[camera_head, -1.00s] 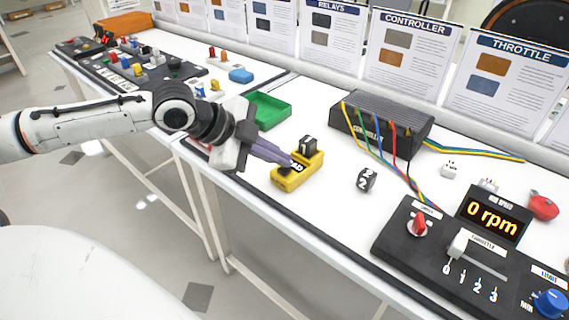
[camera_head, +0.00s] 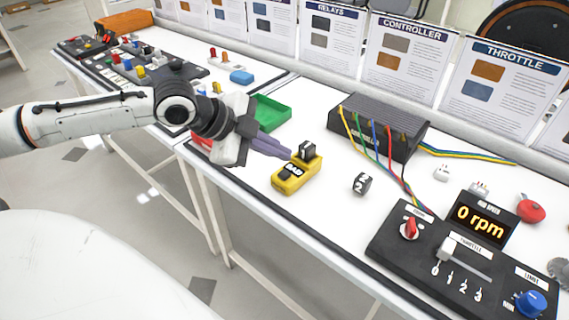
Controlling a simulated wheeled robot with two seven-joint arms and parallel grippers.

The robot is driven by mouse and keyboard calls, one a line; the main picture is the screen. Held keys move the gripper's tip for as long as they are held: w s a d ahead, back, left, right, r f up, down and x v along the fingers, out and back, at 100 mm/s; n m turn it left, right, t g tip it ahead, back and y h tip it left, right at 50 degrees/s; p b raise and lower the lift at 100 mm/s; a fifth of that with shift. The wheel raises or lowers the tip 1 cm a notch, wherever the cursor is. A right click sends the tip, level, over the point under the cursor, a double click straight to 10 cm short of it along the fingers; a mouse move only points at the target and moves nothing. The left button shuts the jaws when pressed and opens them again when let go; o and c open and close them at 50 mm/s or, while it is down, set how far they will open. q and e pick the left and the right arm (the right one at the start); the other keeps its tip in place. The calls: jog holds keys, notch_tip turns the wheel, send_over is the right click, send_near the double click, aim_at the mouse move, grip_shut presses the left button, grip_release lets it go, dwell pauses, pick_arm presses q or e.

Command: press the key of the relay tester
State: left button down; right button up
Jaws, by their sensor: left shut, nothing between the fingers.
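The yellow relay tester (camera_head: 299,178) lies on the white bench in the middle of the view. A black relay marked 1 (camera_head: 307,151) sits at its far end. A label on the tester reads "BAD", and a dark key (camera_head: 286,174) shows at its near left end. My left gripper (camera_head: 287,154) is shut and empty. Its purple fingertips are just left of the tester's far half and look slightly above it; I cannot tell the exact gap. A black relay marked 2 (camera_head: 361,183) stands apart on the bench to the right. My right gripper is out of view.
A green tray (camera_head: 272,113) lies behind my left gripper. The black controller box (camera_head: 378,128) with coloured wires stands behind the tester. The throttle panel (camera_head: 455,262), with a "0 rpm" display (camera_head: 480,219), is at the right front. The bench's front edge runs below the tester.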

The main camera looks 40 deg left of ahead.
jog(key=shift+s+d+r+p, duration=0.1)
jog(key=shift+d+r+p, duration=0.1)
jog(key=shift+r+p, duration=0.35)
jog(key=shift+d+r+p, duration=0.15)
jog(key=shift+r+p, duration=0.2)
jog(key=shift+p, duration=0.25)
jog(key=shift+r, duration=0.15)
